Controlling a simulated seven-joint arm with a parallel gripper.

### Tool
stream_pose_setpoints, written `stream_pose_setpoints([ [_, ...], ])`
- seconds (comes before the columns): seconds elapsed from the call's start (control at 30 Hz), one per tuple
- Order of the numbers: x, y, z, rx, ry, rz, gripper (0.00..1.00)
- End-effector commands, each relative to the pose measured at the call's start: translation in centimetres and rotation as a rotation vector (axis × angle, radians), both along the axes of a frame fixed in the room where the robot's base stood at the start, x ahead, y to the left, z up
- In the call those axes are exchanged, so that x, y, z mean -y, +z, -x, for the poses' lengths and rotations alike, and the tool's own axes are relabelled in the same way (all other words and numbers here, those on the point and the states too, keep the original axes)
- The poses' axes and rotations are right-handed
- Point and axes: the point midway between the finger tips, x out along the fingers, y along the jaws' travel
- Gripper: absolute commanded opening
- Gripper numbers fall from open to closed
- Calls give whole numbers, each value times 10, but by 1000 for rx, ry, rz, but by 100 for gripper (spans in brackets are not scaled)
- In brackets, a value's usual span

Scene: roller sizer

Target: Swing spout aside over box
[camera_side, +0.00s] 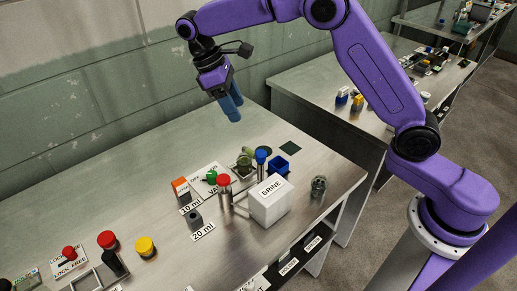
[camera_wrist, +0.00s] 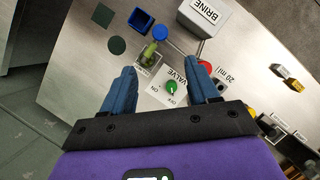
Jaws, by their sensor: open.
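The white BRINE box (camera_side: 270,201) stands near the table's front edge; it also shows in the wrist view (camera_wrist: 206,16). A blue knob (camera_wrist: 161,32) sits beside it with a grey bar running toward the box; I cannot tell surely whether this is the spout. A small blue open box (camera_wrist: 140,20) lies next to the knob, and shows behind BRINE in the side view (camera_side: 278,166). My gripper (camera_side: 233,112) is open and empty, high above the table behind these things. Its blue fingers (camera_wrist: 161,85) frame the green valve knob (camera_wrist: 171,87) from above.
A red knob (camera_side: 223,181) stands left of BRINE. The 20 ml weight-like piece (camera_side: 195,219) and an orange block (camera_side: 180,187) are near the valve plate. A dark green square (camera_side: 290,148) lies at the back. The table's far left is bare.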

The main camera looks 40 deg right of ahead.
Motion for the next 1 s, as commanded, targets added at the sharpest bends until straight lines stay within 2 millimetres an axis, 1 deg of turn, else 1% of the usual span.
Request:
stream_pose_setpoints([
  [0.6, 32, -105, 32, -4, -2, 2, 59],
  [0.8, 39, -131, 39, -3, 0, 1, 59],
  [1.0, 42, -142, 43, 0, -1, 0, 59],
])
